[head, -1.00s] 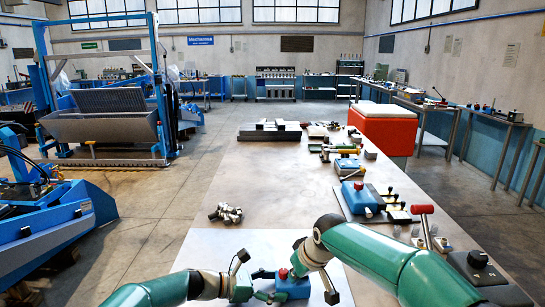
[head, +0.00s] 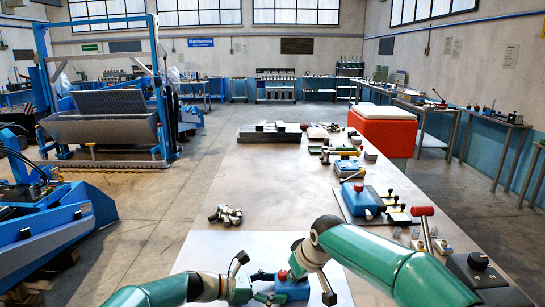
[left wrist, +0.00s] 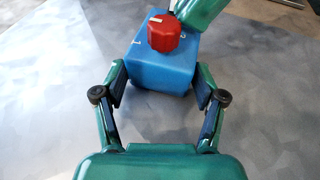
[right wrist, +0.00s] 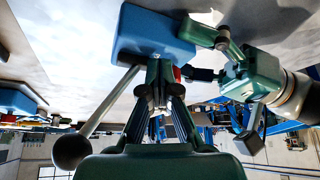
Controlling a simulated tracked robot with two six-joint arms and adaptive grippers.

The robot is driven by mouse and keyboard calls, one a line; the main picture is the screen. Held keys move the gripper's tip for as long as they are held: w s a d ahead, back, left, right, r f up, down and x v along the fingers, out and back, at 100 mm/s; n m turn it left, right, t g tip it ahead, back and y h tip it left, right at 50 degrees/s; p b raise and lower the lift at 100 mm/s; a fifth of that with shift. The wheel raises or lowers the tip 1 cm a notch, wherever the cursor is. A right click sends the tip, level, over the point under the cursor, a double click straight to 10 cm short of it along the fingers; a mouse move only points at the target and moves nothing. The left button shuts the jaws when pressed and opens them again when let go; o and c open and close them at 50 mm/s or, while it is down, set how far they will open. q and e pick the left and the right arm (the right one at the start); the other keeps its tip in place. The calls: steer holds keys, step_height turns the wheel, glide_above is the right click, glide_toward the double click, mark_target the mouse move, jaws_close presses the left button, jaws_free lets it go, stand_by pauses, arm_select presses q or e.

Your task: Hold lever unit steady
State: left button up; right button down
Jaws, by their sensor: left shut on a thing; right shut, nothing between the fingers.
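The lever unit is a blue box (head: 292,289) with a red knob on top, at the near end of the bench in the head view. In the left wrist view the blue box (left wrist: 165,68) stands between the fingers of my left gripper (left wrist: 161,88), which grip its sides. The red knob (left wrist: 163,33) is clear of those fingers. In the right wrist view a grey lever with a dark ball end (right wrist: 72,151) sticks out from the box (right wrist: 150,36). My right gripper (right wrist: 157,68) is shut and empty close to the box and red knob. My right arm partly hides it in the head view.
A small cluster of metal parts (head: 226,214) lies left on the bench. Another blue unit (head: 362,199) and a red-topped lever (head: 423,212) stand along the right side. The middle of the bench (head: 265,180) is clear.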

arm_select(q)
steer(key=shift+s+d, duration=0.2)
steer(key=shift+d, duration=0.05)
arm_select(e)
steer(key=shift+s+a, duration=0.1)
steer(key=shift+a, duration=0.2)
steer(key=shift+s+a, duration=0.2)
steer(key=shift+a, duration=0.1)
steer(key=shift+s+a+r, duration=0.1)
steer(key=shift+a, duration=0.3)
steer(key=shift+s, duration=0.1)
steer(key=shift+s, duration=0.25)
arm_select(q)
steer(key=shift+w+a, duration=0.1)
steer(key=shift+a, duration=0.05)
arm_select(e)
steer(key=r, duration=0.6)
steer(key=shift+s+d, duration=0.1)
steer(key=shift+d, duration=0.1)
steer(key=shift+d, duration=0.1)
